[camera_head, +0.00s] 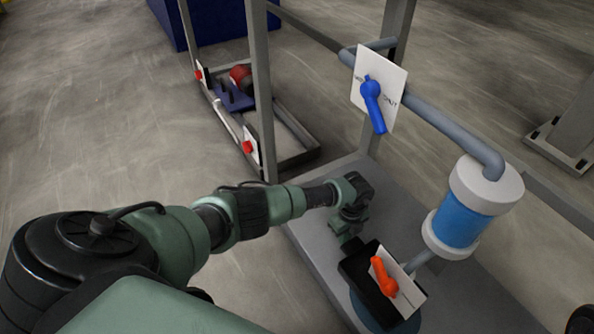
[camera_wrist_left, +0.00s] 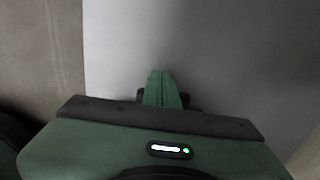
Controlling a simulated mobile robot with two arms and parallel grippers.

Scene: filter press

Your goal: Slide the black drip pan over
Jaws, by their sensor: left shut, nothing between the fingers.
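The black drip pan (camera_head: 358,268) is a dark rectangular tray under the orange-handled valve (camera_head: 384,277), above the grey platform. The valve's white plate hides part of it. My left gripper (camera_head: 348,243) is at the pan's far-left edge, pointing down. I cannot tell whether it touches the pan. In the left wrist view its green fingers (camera_wrist_left: 161,88) are shut together with nothing between them, over plain grey surface, and the pan does not show there. My right gripper is not in view.
A blue round container (camera_head: 372,318) sits partly below the pan. A blue-and-white filter cylinder (camera_head: 462,228) with grey pipe stands to the right. A blue-handled valve (camera_head: 371,92) is on the pipe above. Frame posts (camera_head: 260,90) rise behind. The grey platform (camera_head: 312,262) is bare left of the pan.

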